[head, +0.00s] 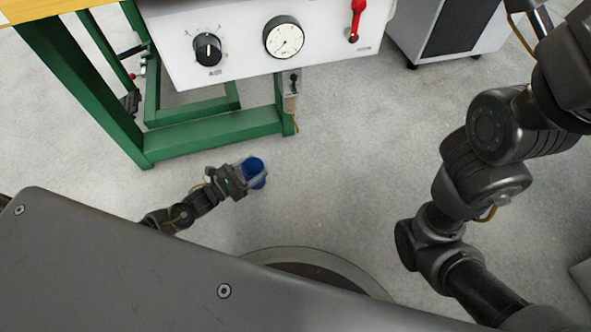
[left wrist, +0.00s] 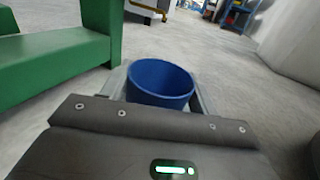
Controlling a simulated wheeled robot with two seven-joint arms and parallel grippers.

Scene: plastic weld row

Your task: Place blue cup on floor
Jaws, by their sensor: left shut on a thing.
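The blue cup (head: 254,172) is low over the grey floor (head: 330,165), beside the green frame's foot. My left gripper (head: 248,174) is shut on it, with the fingers along its sides. In the left wrist view the cup (left wrist: 160,82) sits upright between the two fingers, its open rim facing up and its inside looking empty. The cup's underside is hidden, so I cannot tell whether it touches the floor. My right arm runs down the right of the head view, but its gripper is not in view.
A green-framed bench (head: 215,133) with a white panel (head: 235,45), dial, gauge and red lever stands just beyond the cup. A white and black cabinet (head: 450,30) stands at the upper right. The floor right of the cup is clear.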

